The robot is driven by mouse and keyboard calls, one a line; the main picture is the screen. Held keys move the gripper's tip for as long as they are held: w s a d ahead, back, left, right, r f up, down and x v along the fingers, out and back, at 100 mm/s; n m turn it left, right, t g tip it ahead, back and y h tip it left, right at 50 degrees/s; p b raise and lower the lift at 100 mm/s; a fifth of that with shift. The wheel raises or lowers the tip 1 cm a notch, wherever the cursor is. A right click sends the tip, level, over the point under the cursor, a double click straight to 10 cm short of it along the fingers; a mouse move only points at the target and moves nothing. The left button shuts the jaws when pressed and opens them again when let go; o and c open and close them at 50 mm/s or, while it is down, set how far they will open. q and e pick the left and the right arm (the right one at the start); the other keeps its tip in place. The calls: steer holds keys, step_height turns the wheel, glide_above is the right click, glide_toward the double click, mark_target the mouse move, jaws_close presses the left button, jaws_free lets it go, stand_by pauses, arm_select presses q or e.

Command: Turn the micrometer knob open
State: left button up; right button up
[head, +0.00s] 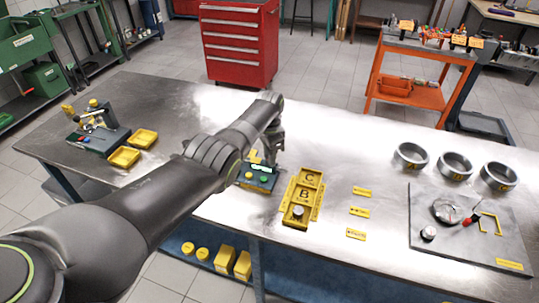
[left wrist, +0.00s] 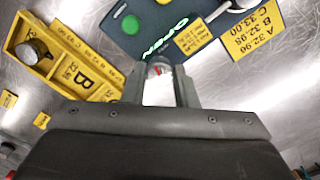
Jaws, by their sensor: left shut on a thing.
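The micrometer stand is a dark teal box (head: 258,178) on the steel bench, with a green button; in the left wrist view its panel (left wrist: 135,45) shows a green button (left wrist: 131,24) and the green word OPEN. My left gripper (head: 268,152) is over the stand. In the left wrist view its fingers (left wrist: 160,88) are shut on a small knob (left wrist: 158,67) with a red mark, beside the word OPEN. The fingers hide part of the knob. A metal rod (left wrist: 218,11) shows on the panel. My right gripper is in neither view.
A yellow tray (head: 315,181) with lettered compartments stands just right of the stand, a metal cylinder (head: 297,211) in its front compartment. Yellow labels (head: 360,211), several metal rings (head: 455,166) and a grey board (head: 480,245) lie farther right. Another device (head: 100,139) stands far left.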

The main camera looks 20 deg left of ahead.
arm_select(q)
steer(key=shift+m, duration=1)
steer(key=o, duration=1)
steer(key=shift+w+r, duration=0.1)
steer(key=shift+r, duration=0.55)
step_height(320, 180, up, 16)
steer(key=b, duration=0.2)
